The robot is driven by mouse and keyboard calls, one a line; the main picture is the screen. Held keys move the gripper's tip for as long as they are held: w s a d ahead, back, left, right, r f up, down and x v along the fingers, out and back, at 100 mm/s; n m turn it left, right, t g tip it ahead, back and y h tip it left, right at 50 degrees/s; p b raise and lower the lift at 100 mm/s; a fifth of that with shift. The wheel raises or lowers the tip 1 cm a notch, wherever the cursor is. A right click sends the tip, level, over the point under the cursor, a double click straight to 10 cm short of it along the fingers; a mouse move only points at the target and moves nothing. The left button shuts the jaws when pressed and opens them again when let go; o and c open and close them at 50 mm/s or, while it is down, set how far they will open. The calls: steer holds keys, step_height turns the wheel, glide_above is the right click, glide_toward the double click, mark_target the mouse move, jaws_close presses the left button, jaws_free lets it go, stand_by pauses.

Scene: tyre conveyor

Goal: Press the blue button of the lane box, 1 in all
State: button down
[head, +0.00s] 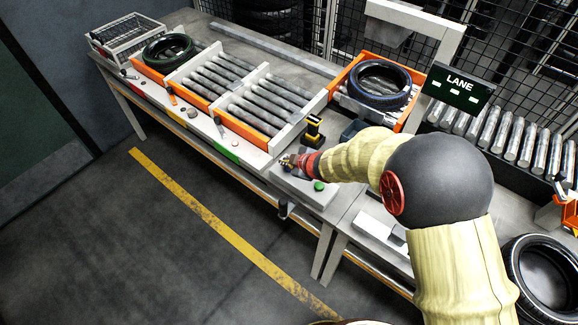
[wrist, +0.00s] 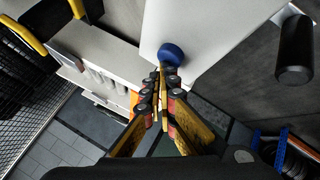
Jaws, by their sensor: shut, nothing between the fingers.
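The lane box (head: 303,190) is a pale flat box on the table's front edge, with a green button (head: 319,186) on its right part. In the wrist view the box's pale top (wrist: 215,30) fills the upper middle. The round blue button (wrist: 171,54) stands on it, right at my fingertips. In the head view the blue button is hidden by my gripper (head: 287,162), which is over the box's left part. In the wrist view my gripper (wrist: 161,76) is shut and empty, its tips overlapping the button's lower edge. Whether they touch it I cannot tell.
A yellow and black device (head: 313,130) stands behind the box. Roller lanes (head: 245,92) with orange sides lie left, and a tyre (head: 380,83) sits in an orange-sided bay behind. The LANE sign (head: 460,88) stands right. A black cylinder (wrist: 295,50) shows beside the box.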

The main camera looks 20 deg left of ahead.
steer(key=shift+f, duration=0.35)
steer(key=shift+r, duration=0.15)
stand_by(0.4)
steer(key=shift+r+p, duration=0.8)
steer(key=shift+r, duration=0.05)
steer(key=shift+r, duration=0.1)
step_height(320, 180, up, 5)
steer(key=p, duration=0.5)
stand_by(0.5)
